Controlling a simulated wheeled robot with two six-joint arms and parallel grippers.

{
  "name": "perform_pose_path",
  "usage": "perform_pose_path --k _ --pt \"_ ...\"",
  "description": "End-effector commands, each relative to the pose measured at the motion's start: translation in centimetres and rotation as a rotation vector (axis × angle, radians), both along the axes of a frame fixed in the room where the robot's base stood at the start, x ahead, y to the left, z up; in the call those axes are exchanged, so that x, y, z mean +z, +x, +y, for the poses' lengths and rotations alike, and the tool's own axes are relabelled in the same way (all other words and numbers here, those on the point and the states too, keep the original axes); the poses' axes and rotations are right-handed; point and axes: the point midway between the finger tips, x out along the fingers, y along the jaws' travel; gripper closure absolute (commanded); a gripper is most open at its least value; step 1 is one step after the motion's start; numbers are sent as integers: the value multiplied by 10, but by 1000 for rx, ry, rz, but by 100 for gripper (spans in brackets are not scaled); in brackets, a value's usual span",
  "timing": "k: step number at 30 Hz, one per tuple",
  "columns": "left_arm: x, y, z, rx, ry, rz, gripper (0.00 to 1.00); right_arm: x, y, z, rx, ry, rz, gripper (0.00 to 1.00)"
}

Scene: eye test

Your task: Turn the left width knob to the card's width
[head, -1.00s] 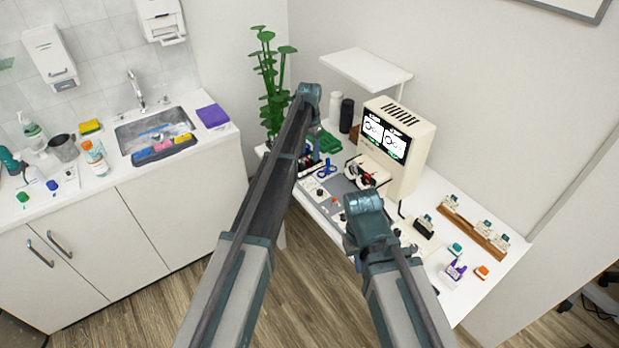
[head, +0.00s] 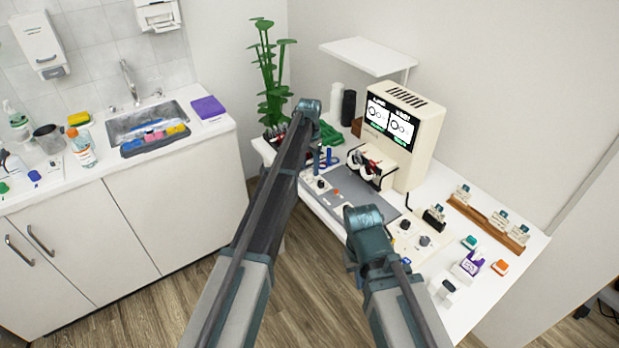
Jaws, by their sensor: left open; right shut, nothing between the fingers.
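A cream machine (head: 429,132) stands on the white table, its lit screen (head: 390,124) showing two panels of round outlines; the text is too small to read. In front of it a spectacle-like frame (head: 373,168) with red and dark parts sits on a white stand. Its left width knob is too small to single out. A black holder (head: 433,219) with a small card stands to its right. My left arm ends in a bent joint (head: 310,107) and my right arm in another (head: 362,216); both grippers are hidden behind the arms.
A wooden rack (head: 487,222) with several cards stands at the right. A control panel (head: 414,243) with dark knobs lies near it, with a purple-labelled bottle (head: 471,262). A grey mat (head: 355,196) lies mid-table. The counter (head: 215,133) with a sink is at the left.

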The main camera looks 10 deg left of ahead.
Motion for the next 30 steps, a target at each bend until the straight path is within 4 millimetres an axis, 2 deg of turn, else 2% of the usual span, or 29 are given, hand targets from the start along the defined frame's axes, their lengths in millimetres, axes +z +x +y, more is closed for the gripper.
perform_pose_path --k 1,3,14,24,30 --pt "-11 0 0 0 0 0 38 -11 0 0 0 0 0 100" --pt "-15 0 0 0 0 0 38 -15 0 0 0 0 0 100" --pt "-16 0 0 0 0 0 40 -16 0 0 0 0 0 100" --pt "-16 0 0 0 0 0 100 -16 0 0 0 0 0 100" --pt "-16 0 0 1 0 0 100 -16 0 0 0 0 0 100"
